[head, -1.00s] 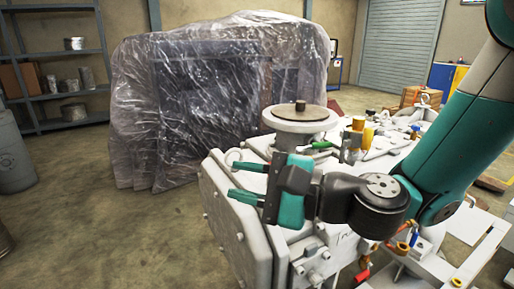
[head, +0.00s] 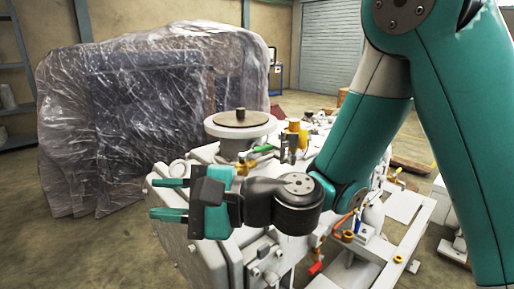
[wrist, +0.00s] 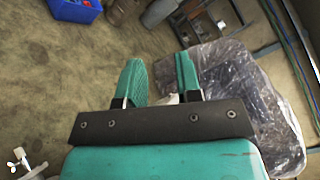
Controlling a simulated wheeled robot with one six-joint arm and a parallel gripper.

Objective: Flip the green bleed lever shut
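The green lever (head: 263,149) is small and sits on top of the pale grey pump (head: 160,176), just right of the round flange (head: 241,123). A yellow fitting stands beside it. The picture is too small to tell the lever's exact angle. My gripper (head: 160,199) is open and empty, fingers pointing left, in front of the pump's left end and apart from the lever. In the wrist view my gripper (wrist: 158,62) shows two separated green fingers with nothing gripped. The lever does not show in the wrist view.
A plastic-wrapped machine (head: 130,120) stands behind the pump, and also shows in the wrist view (wrist: 245,100). A red handle (head: 317,268) is low on the pump's right side. A blue crate (wrist: 75,9) stands on the floor. Floor at left is clear.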

